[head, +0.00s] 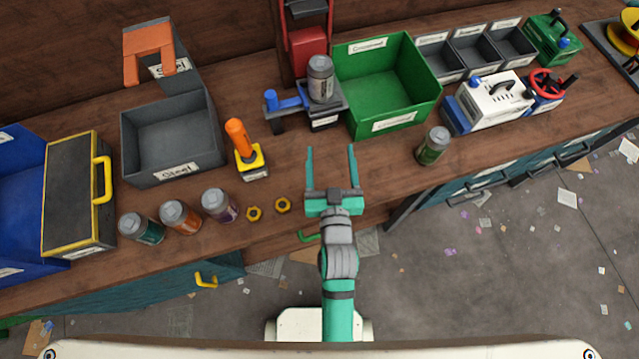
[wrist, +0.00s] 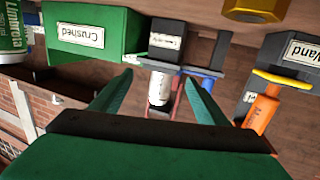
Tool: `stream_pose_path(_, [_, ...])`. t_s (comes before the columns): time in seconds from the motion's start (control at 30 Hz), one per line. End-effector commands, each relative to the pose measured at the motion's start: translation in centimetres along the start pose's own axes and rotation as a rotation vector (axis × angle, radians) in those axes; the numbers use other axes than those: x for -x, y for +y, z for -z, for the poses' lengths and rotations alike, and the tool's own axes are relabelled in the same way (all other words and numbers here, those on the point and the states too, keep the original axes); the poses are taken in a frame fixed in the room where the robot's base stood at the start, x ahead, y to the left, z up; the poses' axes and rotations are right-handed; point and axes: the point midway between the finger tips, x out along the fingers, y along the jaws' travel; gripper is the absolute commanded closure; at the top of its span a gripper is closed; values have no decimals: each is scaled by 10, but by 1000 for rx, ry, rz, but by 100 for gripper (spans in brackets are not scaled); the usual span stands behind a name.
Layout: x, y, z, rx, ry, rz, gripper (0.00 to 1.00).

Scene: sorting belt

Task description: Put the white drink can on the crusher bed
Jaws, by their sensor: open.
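The white drink can (head: 320,80), pale with a grey lid, stands upright on the crusher bed (head: 341,100), in front of the red press head (head: 308,48). In the wrist view, which is upside down, the can (wrist: 158,88) shows beyond and between my fingers. My gripper (head: 331,152) is open and empty, its teal fingers pointing toward the crusher, apart from the can. It also shows open in the wrist view (wrist: 160,80). The can's far side is hidden.
The green Crushed bin (head: 393,122) stands just right of the crusher. An orange-handled wand (head: 238,138) in a yellow-topped holder and the grey Steel bin (head: 172,178) are left.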

Motion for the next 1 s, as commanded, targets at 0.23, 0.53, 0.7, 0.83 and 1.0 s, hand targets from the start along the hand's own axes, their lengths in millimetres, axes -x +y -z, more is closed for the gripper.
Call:
stream_pose_path(0.23, [87, -4, -39, 6, -62, -32, 32])
stream_pose_path(0.53, [186, -21, -52, -5, -120, -47, 32])
stream_pose_path(0.7, [228, -32, -48, -17, -141, -47, 32])
stream_pose_path(0.83, [245, -38, -44, -23, -149, -47, 32])
stream_pose_path(1.0, [251, -40, -42, -27, -151, -47, 32])
